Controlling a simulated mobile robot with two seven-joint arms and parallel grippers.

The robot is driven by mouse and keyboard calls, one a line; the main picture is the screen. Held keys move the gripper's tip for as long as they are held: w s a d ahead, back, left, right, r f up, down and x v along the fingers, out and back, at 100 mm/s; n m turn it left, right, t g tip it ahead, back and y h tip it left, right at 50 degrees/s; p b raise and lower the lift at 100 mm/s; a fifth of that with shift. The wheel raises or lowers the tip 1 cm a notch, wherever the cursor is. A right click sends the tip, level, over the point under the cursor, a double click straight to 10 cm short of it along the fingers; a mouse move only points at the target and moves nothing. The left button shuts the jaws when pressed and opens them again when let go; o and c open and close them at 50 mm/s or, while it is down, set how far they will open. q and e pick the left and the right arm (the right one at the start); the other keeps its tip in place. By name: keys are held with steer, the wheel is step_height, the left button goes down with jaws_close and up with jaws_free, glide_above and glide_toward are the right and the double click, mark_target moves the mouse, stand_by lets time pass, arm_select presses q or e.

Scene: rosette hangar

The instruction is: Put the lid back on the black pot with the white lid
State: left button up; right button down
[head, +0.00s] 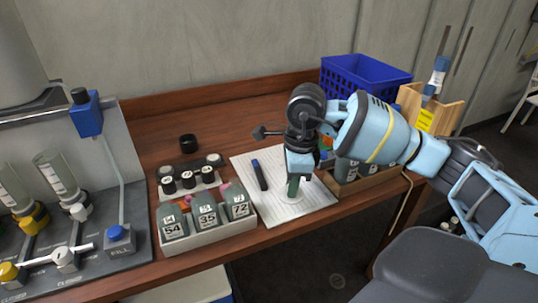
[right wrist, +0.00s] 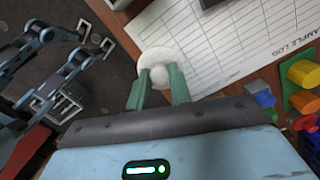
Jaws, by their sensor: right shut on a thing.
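My right gripper (head: 293,188) points down over the front part of the paper sheet. In the right wrist view its green fingers (right wrist: 159,85) are shut on the knob of a round white lid (right wrist: 152,56). The lid appears near the paper's edge; I cannot tell its height above it. A small black pot (head: 188,143) with no white lid on top stands upright on the wooden table, behind the grey tray. My right gripper is to the right of it and nearer the front, well apart. My left gripper does not show in the head view.
A blue marker (head: 259,174) lies on the paper sheet (head: 305,205). A blue crate (head: 365,75) stands at the back right. A panel with valves (head: 110,262) fills the left. Table between pot and crate is clear.

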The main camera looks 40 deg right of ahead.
steer(key=s+a+f+n+g, duration=0.1)
steer(key=s+a+n, duration=0.4)
steer(key=n, duration=0.7)
steer(key=s+a+f+n+g, duration=0.1)
steer(key=s+a+n, duration=0.4)
steer(key=n, duration=0.8)
steer(key=a, duration=0.3)
steer(key=shift+a+f+h, duration=0.3)
steer(key=shift+f+h, duration=0.05)
steer(key=shift+h, duration=0.05)
